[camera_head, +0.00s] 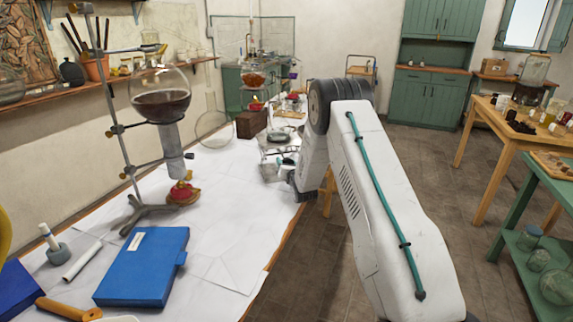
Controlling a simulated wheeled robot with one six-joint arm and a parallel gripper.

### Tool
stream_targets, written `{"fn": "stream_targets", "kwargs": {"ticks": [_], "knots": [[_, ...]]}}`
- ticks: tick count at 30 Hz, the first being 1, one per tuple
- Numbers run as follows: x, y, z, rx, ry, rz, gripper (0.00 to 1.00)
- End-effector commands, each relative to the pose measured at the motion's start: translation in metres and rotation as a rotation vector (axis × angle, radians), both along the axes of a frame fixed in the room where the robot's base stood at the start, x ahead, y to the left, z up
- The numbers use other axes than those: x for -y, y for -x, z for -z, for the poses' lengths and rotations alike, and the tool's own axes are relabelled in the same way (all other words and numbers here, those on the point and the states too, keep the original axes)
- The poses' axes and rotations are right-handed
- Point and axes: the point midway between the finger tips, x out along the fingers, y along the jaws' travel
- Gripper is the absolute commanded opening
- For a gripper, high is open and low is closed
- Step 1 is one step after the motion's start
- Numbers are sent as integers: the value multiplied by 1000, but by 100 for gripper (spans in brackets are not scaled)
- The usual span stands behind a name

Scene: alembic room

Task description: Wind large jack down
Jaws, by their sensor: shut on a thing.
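The large jack (267,168) looks like a silvery metal stand on the white-covered bench, just left of my gripper, and is small and partly hidden. A clear glass flask (277,131) with dark contents appears above it. My gripper (284,163) reaches in from the right at the bench's edge and is shut at the jack's near right side. The fingertips and the jack's knob are too small and covered to make out clearly. I cannot tell the height of the jack's plate exactly.
A metal stand (122,145) holds a round flask (160,95) of dark liquid above a small red-topped burner (183,192). A blue box (143,266) lies on the near bench. A brown block (251,124) sits behind the jack. Open floor lies right of the bench.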

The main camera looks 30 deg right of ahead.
Motion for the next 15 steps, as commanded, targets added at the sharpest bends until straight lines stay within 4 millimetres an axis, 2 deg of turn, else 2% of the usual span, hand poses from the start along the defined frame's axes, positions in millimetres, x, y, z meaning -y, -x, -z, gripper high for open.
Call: {"fn": "stream_targets", "kwargs": {"ticks": [5,6,8,15], "knots": [[-2,1,3,-7,-3,-2,25],[-2,1,4,-7,-3,-2,53],[-1,1,3,-6,-3,-2,70],[-1,1,2,-2,-3,-1,70]]}}
